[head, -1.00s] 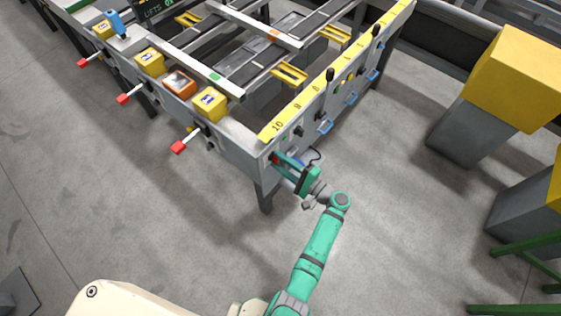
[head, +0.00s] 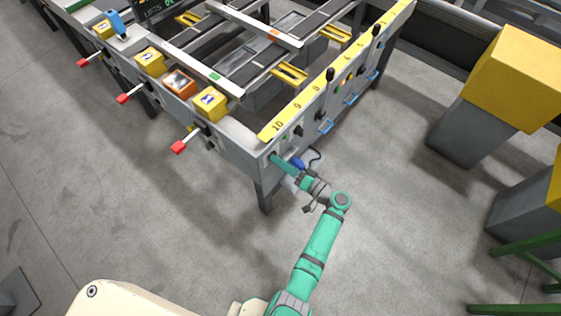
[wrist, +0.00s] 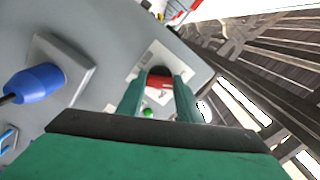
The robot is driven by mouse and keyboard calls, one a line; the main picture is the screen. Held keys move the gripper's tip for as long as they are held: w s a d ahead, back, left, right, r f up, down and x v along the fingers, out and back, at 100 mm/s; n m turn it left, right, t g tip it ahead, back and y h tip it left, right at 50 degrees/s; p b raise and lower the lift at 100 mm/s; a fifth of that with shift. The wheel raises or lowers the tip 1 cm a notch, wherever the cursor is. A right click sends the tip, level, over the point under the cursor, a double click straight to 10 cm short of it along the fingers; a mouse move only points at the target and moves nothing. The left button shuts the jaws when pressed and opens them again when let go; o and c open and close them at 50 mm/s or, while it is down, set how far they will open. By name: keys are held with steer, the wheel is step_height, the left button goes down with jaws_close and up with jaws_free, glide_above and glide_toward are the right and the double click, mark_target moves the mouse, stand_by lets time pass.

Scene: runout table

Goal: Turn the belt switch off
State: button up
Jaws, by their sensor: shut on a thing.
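The belt switch (wrist: 160,77) shows in the wrist view as a red and dark knob on a pale plate on the table's grey side panel. My gripper (wrist: 158,88) is shut on it, with one green finger on each side of the knob. A small green light (wrist: 148,113) shows on the plate between the fingers. In the head view my gripper (head: 277,162) reaches the panel near the table's front corner, and hides the switch. The knob's exact angle is hard to tell.
A blue plug (wrist: 35,82) with a dark cable sits in a grey socket left of the switch in the wrist view. Red-tipped levers (head: 178,147) stick out from the table's left side. Yellow-topped blocks (head: 515,75) stand at right, with open floor between.

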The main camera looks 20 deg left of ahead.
steer(key=shift+f+n, duration=0.1)
steer(key=shift+n, duration=1.4)
steer(key=o, duration=1.1)
steer(key=v, duration=1.1)
